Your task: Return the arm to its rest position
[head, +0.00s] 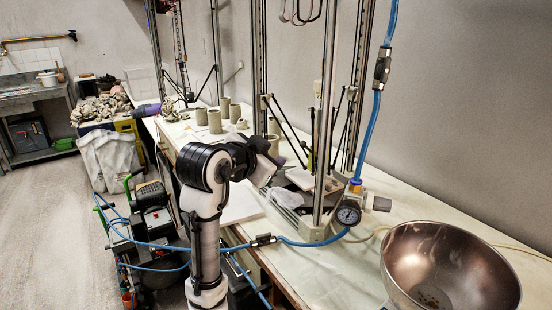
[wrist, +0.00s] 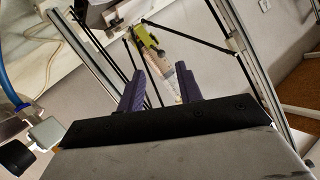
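My arm (head: 207,200) stands up in the middle of the head view and bends over to the right at the top. My gripper (head: 278,161) is above the worktable, beside the metal frame. In the wrist view the two dark purple fingers of my gripper (wrist: 160,70) are spread apart, with a clear gap between them. A clear tool with a yellow-green end (wrist: 147,38) shows through this gap. It appears to lie beyond the fingers, and I see no finger touching it.
The frame's metal posts (head: 327,120) and thin black rods stand close to my gripper. Several clay cups (head: 214,121) stand on the worktable (head: 345,270) behind. A steel bowl (head: 450,270) is at the front right. A blue hose (head: 372,130) hangs at the right and crosses near my arm.

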